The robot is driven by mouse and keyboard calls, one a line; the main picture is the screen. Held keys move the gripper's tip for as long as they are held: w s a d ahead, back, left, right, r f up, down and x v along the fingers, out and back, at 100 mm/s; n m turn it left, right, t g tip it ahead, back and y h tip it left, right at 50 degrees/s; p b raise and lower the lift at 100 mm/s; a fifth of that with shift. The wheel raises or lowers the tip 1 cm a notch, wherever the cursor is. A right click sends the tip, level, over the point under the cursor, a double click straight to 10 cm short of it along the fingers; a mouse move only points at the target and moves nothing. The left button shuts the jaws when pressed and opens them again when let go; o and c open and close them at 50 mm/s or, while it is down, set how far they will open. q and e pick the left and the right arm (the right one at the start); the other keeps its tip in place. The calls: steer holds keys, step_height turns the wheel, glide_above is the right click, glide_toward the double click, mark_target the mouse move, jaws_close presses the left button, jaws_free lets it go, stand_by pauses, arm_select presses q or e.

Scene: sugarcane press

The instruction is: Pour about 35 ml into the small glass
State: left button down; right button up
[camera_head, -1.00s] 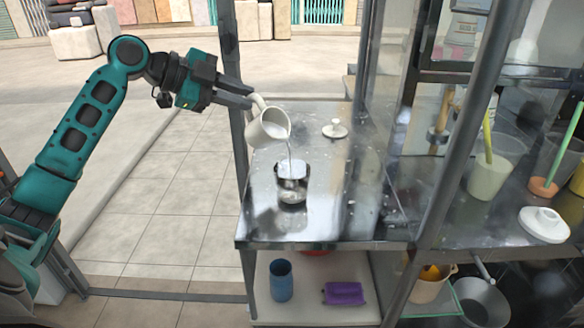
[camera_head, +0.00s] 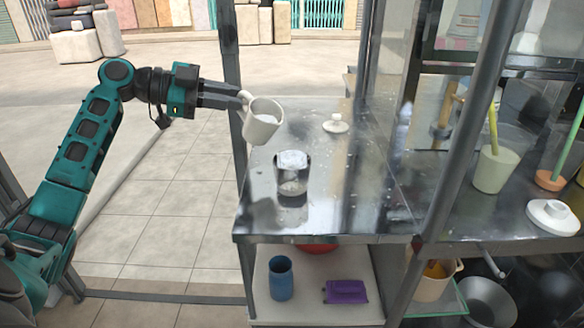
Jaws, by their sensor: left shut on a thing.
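My left gripper (camera_head: 243,98) is shut on the handle of a white jug (camera_head: 262,127). The jug is tilted a little, above the left edge of the metal counter (camera_head: 330,215), with pale liquid showing inside its mouth. No stream falls from it. The small glass (camera_head: 292,175) stands upright on the counter, below and right of the jug and apart from it. White, frothy-looking stuff shows at the top of the glass; the exact level cannot be told. My right gripper is not in view.
A white lid (camera_head: 336,124) lies on the counter behind the glass. A metal post stands close to the jug. A blue cup (camera_head: 280,278) and a purple item (camera_head: 345,291) are on the shelf below. A pale green cup (camera_head: 495,168) and another white lid (camera_head: 549,217) are at right.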

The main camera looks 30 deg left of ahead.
arm_select(q)
step_height(320, 180, down, 8)
steer(key=a+n+t+h+b, duration=0.1)
steer(key=a+n+h+b, duration=0.1)
steer(key=b, duration=0.6)
steer(key=shift+w+a+f+n, duration=0.2)
steer(key=shift+a+n, duration=0.15)
steer(key=shift+n, duration=0.45)
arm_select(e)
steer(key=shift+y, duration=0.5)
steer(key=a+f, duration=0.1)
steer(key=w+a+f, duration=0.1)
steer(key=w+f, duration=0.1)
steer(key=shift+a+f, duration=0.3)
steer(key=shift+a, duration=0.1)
arm_select(q)
steer(key=shift+r, duration=0.1)
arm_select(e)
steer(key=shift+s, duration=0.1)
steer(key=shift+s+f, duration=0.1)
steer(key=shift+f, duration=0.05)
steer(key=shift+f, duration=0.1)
arm_select(q)
steer(key=shift+a+f+n+t+h+b, duration=0.2)
steer(key=shift+f+n+t+h+b, duration=0.15)
steer(key=shift+f+t+b, duration=0.3)
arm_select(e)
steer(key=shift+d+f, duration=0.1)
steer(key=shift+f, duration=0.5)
